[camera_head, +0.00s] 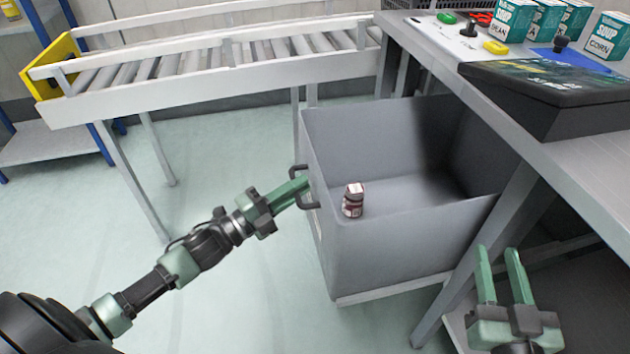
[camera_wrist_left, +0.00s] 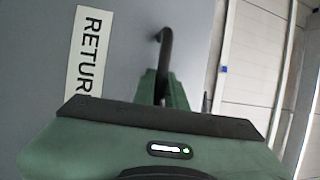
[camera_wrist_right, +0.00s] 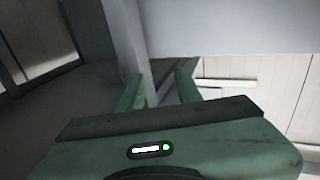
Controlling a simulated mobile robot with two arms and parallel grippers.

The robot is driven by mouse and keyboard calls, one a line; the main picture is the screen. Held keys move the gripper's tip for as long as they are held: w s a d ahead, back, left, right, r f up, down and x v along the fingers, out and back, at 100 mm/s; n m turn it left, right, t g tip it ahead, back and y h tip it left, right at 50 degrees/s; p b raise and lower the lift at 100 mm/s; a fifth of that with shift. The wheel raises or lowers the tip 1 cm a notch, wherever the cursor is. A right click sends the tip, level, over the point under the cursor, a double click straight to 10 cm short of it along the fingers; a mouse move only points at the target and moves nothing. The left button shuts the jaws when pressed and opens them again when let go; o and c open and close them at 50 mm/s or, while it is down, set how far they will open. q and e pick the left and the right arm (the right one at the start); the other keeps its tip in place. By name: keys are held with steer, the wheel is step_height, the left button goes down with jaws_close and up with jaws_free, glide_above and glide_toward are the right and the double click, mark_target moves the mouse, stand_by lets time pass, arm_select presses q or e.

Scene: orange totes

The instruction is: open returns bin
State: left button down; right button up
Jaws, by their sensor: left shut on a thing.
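The returns bin (camera_head: 400,250) is a grey open-topped drawer under the bench, pulled out so that its inside shows. The handle also shows in the left wrist view (camera_wrist_left: 167,50), beside a white label (camera_wrist_left: 88,55) reading "RETUR". My left gripper (camera_head: 300,188) is shut on the handle. My right gripper (camera_head: 499,262) is open and empty in front of the bench leg, right of the bin.
The bench (camera_head: 560,150) carries soup boxes (camera_head: 512,20), a dark flat-topped box (camera_head: 550,85) and small coloured items. A roller conveyor (camera_head: 200,70) runs along the back left. The floor (camera_head: 240,290) left of the bin is clear.

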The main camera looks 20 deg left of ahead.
arm_select(q)
steer(key=shift+s+a+f, duration=0.1)
steer(key=shift+s+a, duration=0.15)
steer(key=shift+a, duration=0.1)
arm_select(e)
steer(key=shift+d+f, duration=0.1)
steer(key=shift+f, duration=0.4)
arm_select(q)
steer(key=c, duration=1.7)
jaws_free()
arm_select(e)
steer(key=shift+r, duration=0.1)
